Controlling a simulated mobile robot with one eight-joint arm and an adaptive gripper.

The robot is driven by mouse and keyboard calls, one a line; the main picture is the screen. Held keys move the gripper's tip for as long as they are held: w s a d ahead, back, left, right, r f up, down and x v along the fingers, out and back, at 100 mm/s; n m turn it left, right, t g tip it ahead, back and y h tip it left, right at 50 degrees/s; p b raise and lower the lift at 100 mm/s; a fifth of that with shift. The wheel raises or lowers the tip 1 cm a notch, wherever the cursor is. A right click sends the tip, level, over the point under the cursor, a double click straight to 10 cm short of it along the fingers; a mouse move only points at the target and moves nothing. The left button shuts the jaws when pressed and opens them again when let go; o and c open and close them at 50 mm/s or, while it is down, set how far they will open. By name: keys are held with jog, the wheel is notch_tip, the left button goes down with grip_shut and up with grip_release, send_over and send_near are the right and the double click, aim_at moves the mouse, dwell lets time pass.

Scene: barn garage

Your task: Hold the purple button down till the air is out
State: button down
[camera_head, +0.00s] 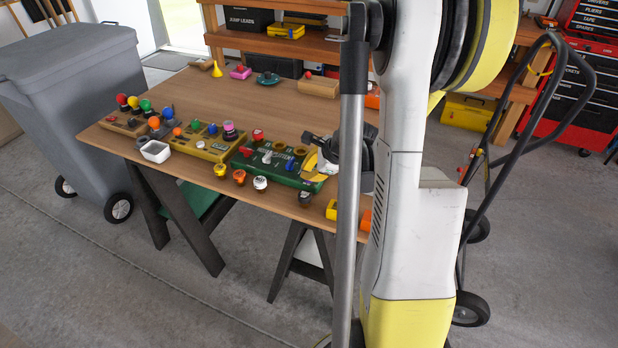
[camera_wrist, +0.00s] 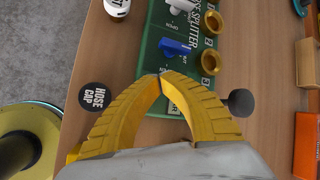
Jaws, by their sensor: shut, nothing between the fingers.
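A purple-pink knob (camera_head: 229,126) with a dark collar stands on the yellow control box (camera_head: 203,146) on the table; I take it for the purple button. It is not in the wrist view. My gripper (camera_head: 318,161) is well to its right, over the right end of the green hose splitter board (camera_head: 262,166). In the wrist view my yellow fingers (camera_wrist: 161,77) meet at the tips over the green board (camera_wrist: 150,62), close to its blue lever (camera_wrist: 175,47). The gripper is shut and empty. Any contact with the board cannot be told.
A wooden block with coloured knobs (camera_head: 127,123) and a white tray (camera_head: 155,151) are at the left. A black hose cap (camera_wrist: 93,97) lies beside the board. Brass rings (camera_wrist: 210,61) line its edge. A pink item (camera_head: 240,72) stands farther back. The table's middle (camera_head: 190,95) is clear.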

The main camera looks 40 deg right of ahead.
jog(key=shift+r, duration=0.1)
dwell(0.5)
jog(key=shift+r+p, duration=0.65)
jog(key=shift+r, duration=0.15)
jog(key=shift+r+p, duration=1.85)
jog(key=shift+r, duration=0.65)
